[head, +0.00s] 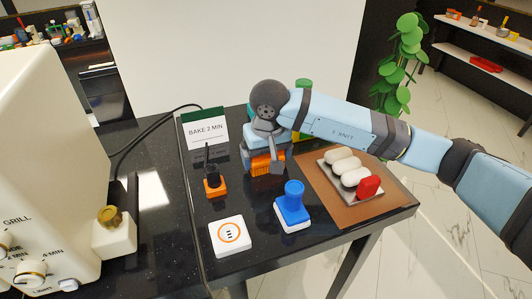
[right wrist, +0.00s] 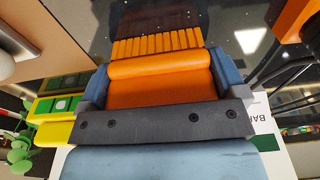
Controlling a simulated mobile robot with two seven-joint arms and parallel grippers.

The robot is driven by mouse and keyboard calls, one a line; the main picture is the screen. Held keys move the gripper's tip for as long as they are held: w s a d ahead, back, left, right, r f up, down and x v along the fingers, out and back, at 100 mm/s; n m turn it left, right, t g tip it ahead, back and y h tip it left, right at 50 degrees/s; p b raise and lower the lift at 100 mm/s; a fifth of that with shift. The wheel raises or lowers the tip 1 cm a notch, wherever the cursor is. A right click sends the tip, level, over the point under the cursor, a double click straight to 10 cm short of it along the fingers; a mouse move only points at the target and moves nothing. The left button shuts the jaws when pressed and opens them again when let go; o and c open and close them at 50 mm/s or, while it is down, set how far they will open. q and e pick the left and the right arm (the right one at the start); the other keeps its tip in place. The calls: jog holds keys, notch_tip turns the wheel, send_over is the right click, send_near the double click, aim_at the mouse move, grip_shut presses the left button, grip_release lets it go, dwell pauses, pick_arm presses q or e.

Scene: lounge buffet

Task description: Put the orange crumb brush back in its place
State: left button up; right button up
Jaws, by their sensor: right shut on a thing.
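My right gripper (head: 268,152) reaches in from the right and is over the dark counter, behind the blue-handled item. It is shut on the orange crumb brush (head: 260,167), which is partly hidden by the gripper in the head view. In the right wrist view, the brush's rounded orange body (right wrist: 160,80) sits between the two blue fingers of the right gripper (right wrist: 157,84). Its ribbed orange edge points away from the palm, towards the dark counter top. I cannot tell whether the brush touches the counter. My left gripper is out of view.
An orange block with a black upright part (head: 212,187) stands left of the brush. A white square device (head: 231,237) and a blue-handled item (head: 293,203) stand in front. A tray of white rolls (head: 350,172) lies right. A "BAKE 2 MIN" sign (head: 205,131) stands behind; a white oven (head: 45,170) is left.

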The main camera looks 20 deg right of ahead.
jog(key=shift+f+b, duration=0.15)
jog(key=shift+b, duration=0.15)
jog(key=o, duration=1)
jog(key=shift+o, duration=0.2)
jog(key=shift+r, duration=0.4)
jog(key=r, duration=0.3)
jog(key=s+r+b, duration=0.1)
jog(key=r, duration=0.6)
jog(key=shift+s+r+b, duration=0.2)
jog(key=shift+r+b, duration=0.05)
jog(key=shift+b, duration=0.1)
jog(key=shift+r, duration=0.55)
